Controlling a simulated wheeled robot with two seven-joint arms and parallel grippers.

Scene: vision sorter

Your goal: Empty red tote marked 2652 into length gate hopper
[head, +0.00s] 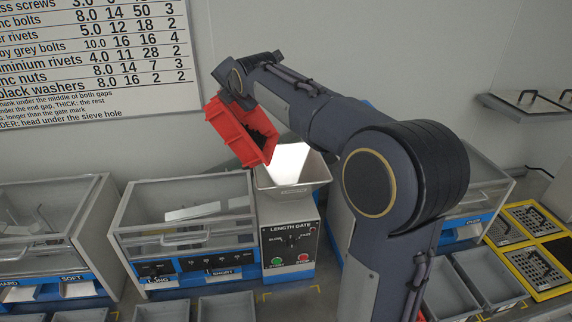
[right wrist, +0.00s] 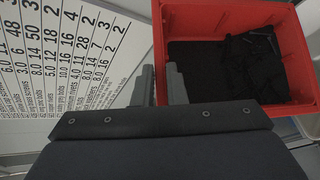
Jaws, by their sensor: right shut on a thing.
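The red tote (head: 236,132) hangs tilted in the air at the upper left of the hopper (head: 291,166), with its open side facing right. In the right wrist view the tote (right wrist: 224,18) has dark small parts (right wrist: 245,62) inside, heaped toward its right side. My right gripper (right wrist: 161,84) is shut on the tote's wall, one finger on each side; in the head view it shows at the tote's upper edge (head: 234,92). The hopper tops the length gate machine (head: 290,245) and its bright inside looks empty. No number 2652 is readable. My left gripper is out of view.
A clear-lidded sorter box (head: 190,225) stands left of the length gate, another (head: 40,235) farther left. Grey bins (head: 225,306) line the front. Yellow-framed trays (head: 530,245) lie at the right. A printed chart (head: 95,60) hangs on the back wall.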

